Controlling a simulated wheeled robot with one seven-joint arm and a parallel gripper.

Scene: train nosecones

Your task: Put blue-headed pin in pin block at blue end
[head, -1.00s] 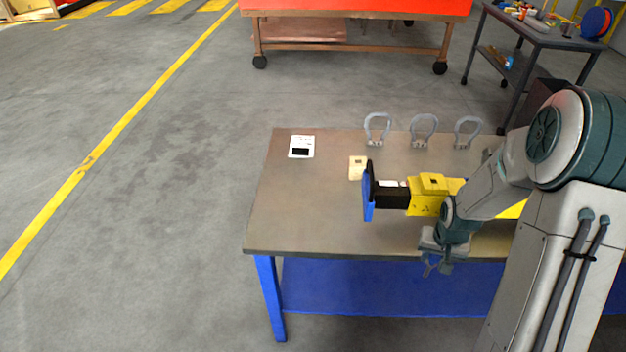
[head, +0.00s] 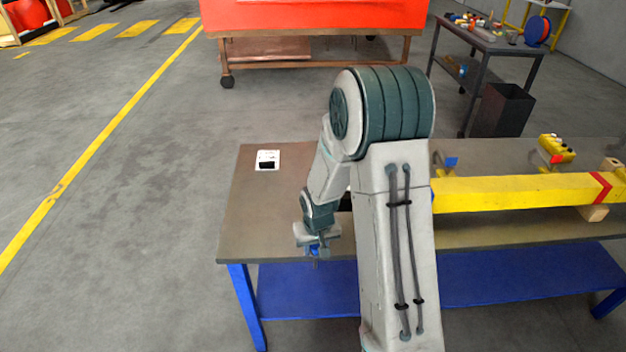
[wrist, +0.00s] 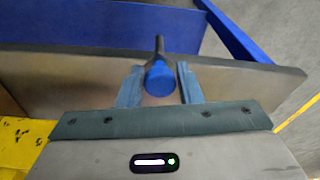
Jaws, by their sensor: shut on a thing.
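My gripper (wrist: 160,88) is shut on the blue-headed pin (wrist: 160,77), its round blue head towards the wrist camera and its dark shank beyond. In the head view my gripper (head: 314,248) is at the table's front edge, left of my forearm, with a bit of blue at its tip. A small yellow block with a blue flag (head: 450,162) stands behind the long yellow beam, partly hidden by my arm; I cannot tell if it is the pin block. A yellow block with several pegs and a red flag (head: 556,148) stands farther right.
The yellow beam (head: 520,190) lies along the table (head: 262,215), on wooden supports (head: 594,213) at right. A white card (head: 267,160) lies at the back left. The table's left part is mostly clear. A blue shelf (head: 500,285) is below. A dark bin (head: 503,110) stands behind.

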